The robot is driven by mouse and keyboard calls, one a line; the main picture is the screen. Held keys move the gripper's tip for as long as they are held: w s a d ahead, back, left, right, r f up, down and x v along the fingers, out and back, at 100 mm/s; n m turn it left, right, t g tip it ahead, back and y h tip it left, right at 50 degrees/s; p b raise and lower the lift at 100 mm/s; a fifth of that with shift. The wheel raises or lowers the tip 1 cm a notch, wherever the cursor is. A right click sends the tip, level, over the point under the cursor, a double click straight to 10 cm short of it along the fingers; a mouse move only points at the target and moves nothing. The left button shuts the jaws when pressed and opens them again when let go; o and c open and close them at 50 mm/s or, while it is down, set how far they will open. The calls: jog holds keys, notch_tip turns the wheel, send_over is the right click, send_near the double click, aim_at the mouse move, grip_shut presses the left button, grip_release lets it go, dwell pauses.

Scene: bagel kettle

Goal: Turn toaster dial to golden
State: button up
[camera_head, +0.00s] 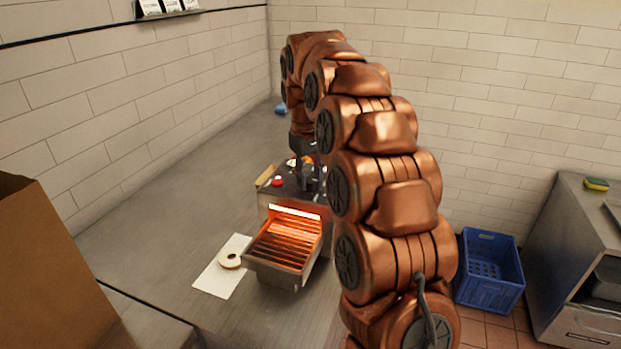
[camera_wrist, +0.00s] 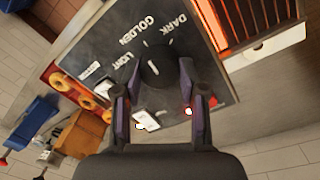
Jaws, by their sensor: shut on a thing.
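The toaster (camera_head: 262,205) stands on the counter with its heating slot glowing orange. Its dark control panel (camera_wrist: 100,45) fills the middle of the wrist view, with the words LIGHT, GOLDEN and DARK curving around a black dial (camera_wrist: 156,66). A small white mark shows on the dial, but I cannot tell for sure which word it points to. My gripper (camera_wrist: 152,80) is shut on the dial, with a finger on either side.
A slatted tray (camera_head: 284,248) juts from the toaster's front. A bagel half (camera_head: 230,260) lies on white paper (camera_head: 212,280) beside it. A cardboard box (camera_head: 45,270) stands at left, and a blue crate (camera_head: 490,290) is on the floor at right. White switches (camera_wrist: 147,121) sit near the dial.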

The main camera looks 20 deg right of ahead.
aim_at(308, 180)
jog(key=shift+n, duration=0.6)
jog(key=o, duration=1.2)
jog(key=shift+c, duration=0.2)
jog(key=shift+a+r, duration=0.2)
jog(key=shift+r, duration=2.95)
jog(key=shift+s+r, duration=0.1)
jog(key=shift+r, duration=0.5)
